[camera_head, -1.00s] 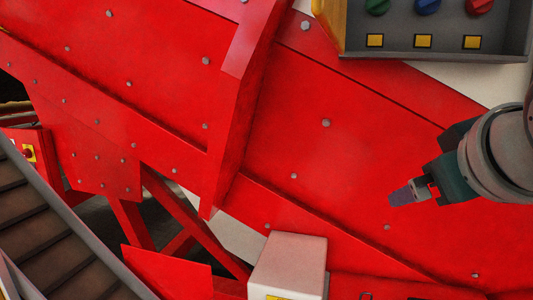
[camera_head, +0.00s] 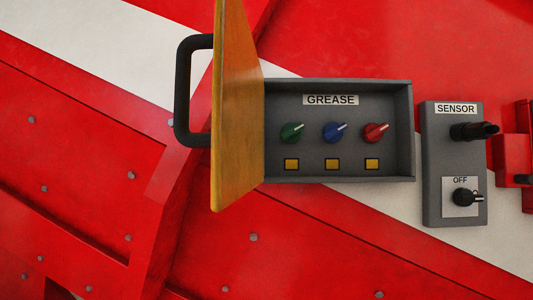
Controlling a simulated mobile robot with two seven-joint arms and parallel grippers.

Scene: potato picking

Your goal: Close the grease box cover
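The grease box (camera_head: 340,88) is a grey open box on the red machine, near the middle of the head view. It is labelled GREASE and holds a green knob (camera_head: 291,133), a blue knob (camera_head: 334,132) and a red knob (camera_head: 375,133), with a yellow square under each. Its yellow cover (camera_head: 238,110) stands open at the box's left side, swung out toward the camera. A black handle (camera_head: 183,90) sticks out from the cover's left face. Neither of my grippers shows in the head view now.
A grey SENSOR box (camera_head: 434,160) with a black lever or plug (camera_head: 474,131) and a switch (camera_head: 464,197) marked OFF is right of the grease box. Red parts (camera_head: 512,150) stand at the right edge. Red sloping panels (camera_head: 90,120) with bolts fill the background.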

